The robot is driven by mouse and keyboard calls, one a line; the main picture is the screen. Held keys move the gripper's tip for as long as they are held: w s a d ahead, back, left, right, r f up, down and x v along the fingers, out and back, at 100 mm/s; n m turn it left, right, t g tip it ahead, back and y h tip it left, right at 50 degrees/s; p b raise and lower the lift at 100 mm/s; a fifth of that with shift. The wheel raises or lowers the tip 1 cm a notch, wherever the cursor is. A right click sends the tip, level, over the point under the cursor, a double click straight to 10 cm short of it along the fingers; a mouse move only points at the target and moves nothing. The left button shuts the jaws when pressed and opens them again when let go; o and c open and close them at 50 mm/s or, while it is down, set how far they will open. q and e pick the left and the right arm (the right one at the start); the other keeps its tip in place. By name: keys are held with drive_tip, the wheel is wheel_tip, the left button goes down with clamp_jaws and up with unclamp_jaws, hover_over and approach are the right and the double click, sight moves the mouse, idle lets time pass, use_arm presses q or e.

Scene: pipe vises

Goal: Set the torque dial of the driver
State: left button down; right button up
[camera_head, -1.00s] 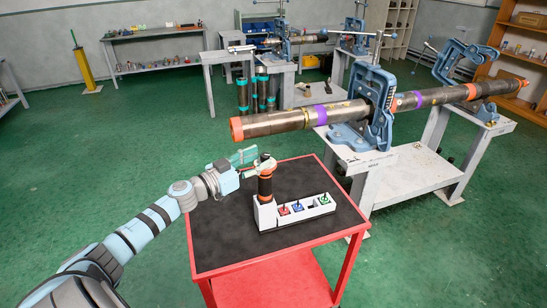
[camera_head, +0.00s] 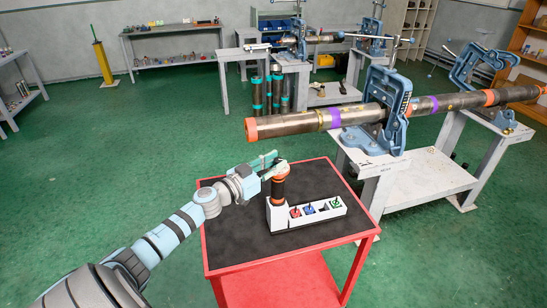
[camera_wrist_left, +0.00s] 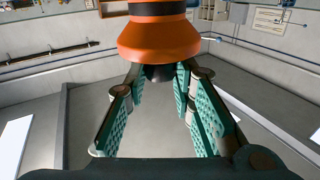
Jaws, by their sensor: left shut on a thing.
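The driver (camera_head: 278,189), dark with orange bands, stands upright at the left end of a white holder (camera_head: 277,217) on the red table. My left gripper (camera_head: 279,168) is at the driver's top end and shut on it. In the left wrist view the driver's orange flared part (camera_wrist_left: 158,40) fills the top middle, and the teal fingers (camera_wrist_left: 160,78) close in on a dark part just below it. The dial's setting and any markings cannot be read. My right gripper is not in view.
The holder has red (camera_head: 295,212), blue (camera_head: 308,209) and green (camera_head: 336,204) pieces. The dark mat (camera_head: 240,240) is mostly clear. Behind the red table (camera_head: 290,261), a long pipe (camera_head: 300,124) in blue vises (camera_head: 383,108) overhangs its white bench (camera_head: 425,170).

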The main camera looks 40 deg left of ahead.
use_arm(q)
drive_tip(key=y, duration=0.1)
drive_tip(key=n+y+p, duration=0.1)
drive_tip(key=shift+d+r+n+y, duration=0.15)
drive_tip(key=shift+r+n+y, duration=0.1)
drive_tip(key=shift+n+y, duration=0.05)
drive_tip(key=shift+w+f+n+y, duration=0.15)
drive_tip(key=shift+n+y, duration=0.25)
drive_tip(key=shift+y, duration=0.2)
drive_tip(key=n+y, duration=0.1)
drive_tip(key=y+b, duration=0.1)
drive_tip(key=shift+d+f+n+y, duration=0.2)
drive_tip(key=shift+f+n+y, duration=0.05)
drive_tip(key=shift+n+y, duration=0.15)
drive_tip(key=shift+n+y+b, duration=0.3)
drive_tip(key=shift+y+b, duration=0.1)
drive_tip(key=shift+y, duration=0.1)
drive_tip(key=shift+r+n+g+y, duration=0.15)
drive_tip(key=shift+n+g+y, duration=0.15)
drive_tip(key=shift+g+y, duration=0.1)
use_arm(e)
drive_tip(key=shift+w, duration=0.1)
use_arm(q)
drive_tip(key=c, duration=1.4)
unclamp_jaws()
